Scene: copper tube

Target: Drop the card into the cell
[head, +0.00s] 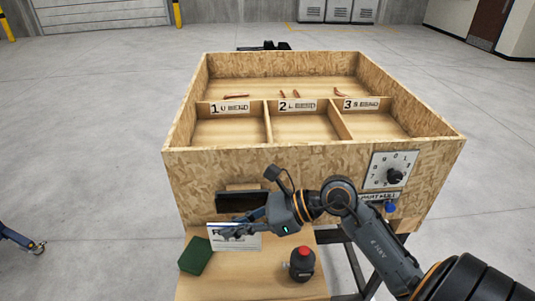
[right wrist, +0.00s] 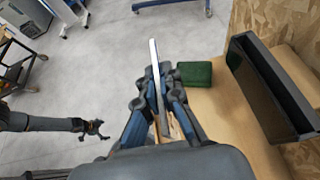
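My right gripper (head: 238,230) is shut on a white printed card (head: 246,242), held above the wooden shelf in front of the box. In the right wrist view the card (right wrist: 154,72) shows nearly edge-on between the fingers (right wrist: 158,95). The print is partly hidden by the fingers. A dark holder (head: 230,203) is fixed to the box's front; the right wrist view shows it as a dark open-topped casing (right wrist: 262,85), right of the card and apart from it. My left gripper (right wrist: 96,130) is empty, its fingers apart, at the wrist view's left.
The wooden box (head: 280,158) has compartments labelled 1 U BEND, 2 L BEND and 3 S BEND, with copper tubes (head: 290,95) behind. A green block (head: 195,256) and a red-topped button (head: 302,264) stand on the shelf (head: 250,285). A dial (head: 394,172) is on the front.

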